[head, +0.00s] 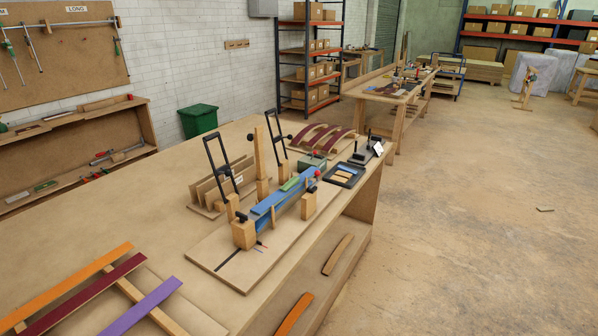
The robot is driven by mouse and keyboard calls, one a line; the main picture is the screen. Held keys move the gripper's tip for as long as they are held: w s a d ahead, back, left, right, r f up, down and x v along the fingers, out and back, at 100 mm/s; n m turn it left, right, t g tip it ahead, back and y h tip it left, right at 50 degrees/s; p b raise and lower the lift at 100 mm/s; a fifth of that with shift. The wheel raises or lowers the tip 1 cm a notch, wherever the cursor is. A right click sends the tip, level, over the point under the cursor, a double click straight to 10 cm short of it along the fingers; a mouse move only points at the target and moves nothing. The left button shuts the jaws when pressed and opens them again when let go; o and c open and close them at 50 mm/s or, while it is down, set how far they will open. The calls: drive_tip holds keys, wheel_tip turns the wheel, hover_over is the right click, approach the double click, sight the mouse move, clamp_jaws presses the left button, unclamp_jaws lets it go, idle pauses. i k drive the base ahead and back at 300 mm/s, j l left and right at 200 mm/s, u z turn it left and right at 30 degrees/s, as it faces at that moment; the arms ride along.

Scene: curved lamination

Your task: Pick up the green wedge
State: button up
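A small light green piece (289,184), which looks like the green wedge, lies on top of the long blue piece (280,201) of the wooden jig on the workbench. The blue piece runs slanted between wooden blocks (244,234) on a pale base board (222,254). Whether the green piece is loose or pressed in cannot be told at this size. A grey-green box (312,163) with a red top part stands just behind it. My gripper is not in view.
Black-framed tools (220,160) stand upright close to the jig. Orange, dark red and purple strips (143,307) lie on a rack at front left. Curved laminations (325,139) and a dark tray (345,174) sit behind. The floor (470,230) at right is mostly open.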

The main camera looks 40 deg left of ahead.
sight(290, 184)
drive_tip(key=i+u, duration=0.2)
drive_tip(key=i, duration=0.45)
drive_tip(key=i+l+u, duration=0.25)
drive_tip(key=i, duration=0.45)
drive_tip(key=i+u, duration=0.2)
drive_tip(key=u, duration=0.2)
drive_tip(key=i+l+u, duration=0.1)
drive_tip(key=u, duration=0.3)
drive_tip(key=i+l+u, duration=0.15)
drive_tip(key=u, duration=0.25)
drive_tip(key=i+l+u, duration=0.2)
drive_tip(key=u, duration=0.2)
drive_tip(key=i+l+u, duration=0.1)
drive_tip(key=u, duration=0.25)
drive_tip(key=i+l+u, duration=0.15)
drive_tip(key=u, duration=0.2)
drive_tip(key=i+l+u, duration=0.2)
drive_tip(key=u, duration=0.15)
